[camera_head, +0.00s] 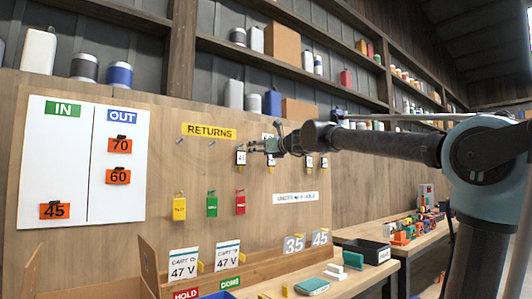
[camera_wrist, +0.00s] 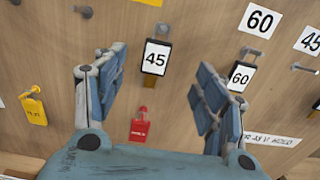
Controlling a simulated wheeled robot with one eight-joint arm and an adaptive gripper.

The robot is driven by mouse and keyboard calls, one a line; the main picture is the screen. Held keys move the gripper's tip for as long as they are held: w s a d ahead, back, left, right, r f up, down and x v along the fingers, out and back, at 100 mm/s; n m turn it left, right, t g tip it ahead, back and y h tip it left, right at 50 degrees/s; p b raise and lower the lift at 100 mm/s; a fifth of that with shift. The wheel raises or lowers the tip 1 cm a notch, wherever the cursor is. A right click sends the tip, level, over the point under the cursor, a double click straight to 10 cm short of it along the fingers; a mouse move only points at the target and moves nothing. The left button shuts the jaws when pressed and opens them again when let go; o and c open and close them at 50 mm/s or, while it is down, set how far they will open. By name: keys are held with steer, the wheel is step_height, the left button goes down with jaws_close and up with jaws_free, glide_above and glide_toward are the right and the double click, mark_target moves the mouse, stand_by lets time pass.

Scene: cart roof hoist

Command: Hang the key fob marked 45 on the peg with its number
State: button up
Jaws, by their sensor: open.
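The key fob marked 45 (camera_wrist: 155,60) is a black fob with a white face, hanging on a peg on the wooden board. It lies between the spread fingers of my gripper (camera_wrist: 160,95) in the wrist view, and I see no finger touching it. In the head view a fob (camera_head: 241,157) hangs just left of my gripper (camera_head: 262,146). The label 45 (camera_wrist: 311,41) is at the right edge of the wrist view, with a peg (camera_wrist: 305,67) below it that shows no fob. The label above the hanging fob is cut off.
A fob marked 60 (camera_wrist: 241,76) hangs under the 60 label (camera_wrist: 260,20), close to my right finger. A red tag (camera_wrist: 140,126) and a yellow tag (camera_wrist: 33,109) hang lower.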

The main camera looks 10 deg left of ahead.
mark_target(243, 151)
steer(key=x, duration=1.2)
steer(key=shift+w+a, duration=0.25)
steer(key=c, duration=1.3)
steer(key=shift+r, duration=0.3)
steer(key=shift+s+d, duration=0.1)
steer(key=shift+s+d+r, duration=0.3)
steer(key=shift+s+d, duration=0.45)
steer(key=shift+d, duration=0.1)
steer(key=shift+s+d+r, duration=0.3)
steer(key=shift+s+d, duration=0.4)
steer(key=shift+d, duration=0.15)
steer(key=shift+d, duration=0.1)
